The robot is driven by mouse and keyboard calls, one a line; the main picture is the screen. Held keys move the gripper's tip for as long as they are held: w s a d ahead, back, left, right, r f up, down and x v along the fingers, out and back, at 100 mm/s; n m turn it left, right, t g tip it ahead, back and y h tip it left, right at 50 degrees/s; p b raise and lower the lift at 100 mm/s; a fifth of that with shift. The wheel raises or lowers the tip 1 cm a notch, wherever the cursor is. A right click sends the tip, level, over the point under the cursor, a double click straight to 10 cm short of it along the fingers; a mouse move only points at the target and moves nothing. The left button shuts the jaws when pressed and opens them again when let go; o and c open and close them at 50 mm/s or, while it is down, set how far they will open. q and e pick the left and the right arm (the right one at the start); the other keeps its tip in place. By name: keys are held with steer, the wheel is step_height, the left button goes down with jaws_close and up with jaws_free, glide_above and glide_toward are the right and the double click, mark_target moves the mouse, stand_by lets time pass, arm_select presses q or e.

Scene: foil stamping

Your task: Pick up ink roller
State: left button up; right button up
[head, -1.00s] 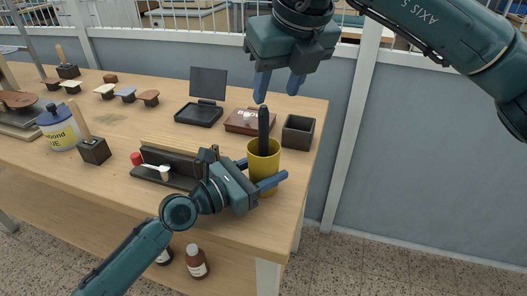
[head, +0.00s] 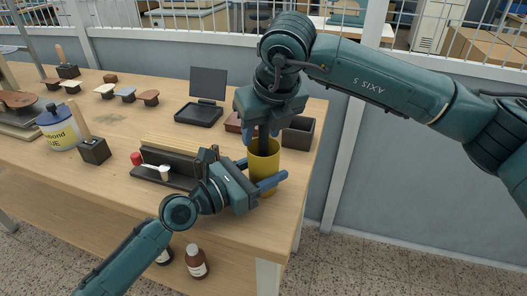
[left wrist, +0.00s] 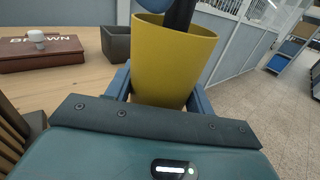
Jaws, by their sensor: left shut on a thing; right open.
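A yellow cup (head: 263,168) stands near the right end of the table. My left gripper (head: 264,178) is shut on it, with fingers on both sides in the left wrist view. A dark upright handle (head: 263,132), possibly the ink roller's, sticks out of the cup; it also shows in the left wrist view (left wrist: 181,14). Its lower end is hidden inside the cup. My right gripper (head: 260,137) is open, pointing down at the cup's rim with its fingers around the handle. A blue fingertip (left wrist: 155,4) shows beside the handle in the left wrist view.
A dark open box (head: 299,134) and a brown box (left wrist: 42,55) with a white-topped knob stand close behind the cup. A black rack (head: 180,168) lies left of my left gripper. The table's right edge is near.

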steer(key=shift+c, duration=0.2)
jaws_close()
steer(key=shift+r, duration=0.1)
stand_by(0.4)
step_height(320, 180, up, 18)
stand_by(0.4)
arm_select(q)
steer(key=o, duration=1.1)
steer(key=shift+c, duration=0.2)
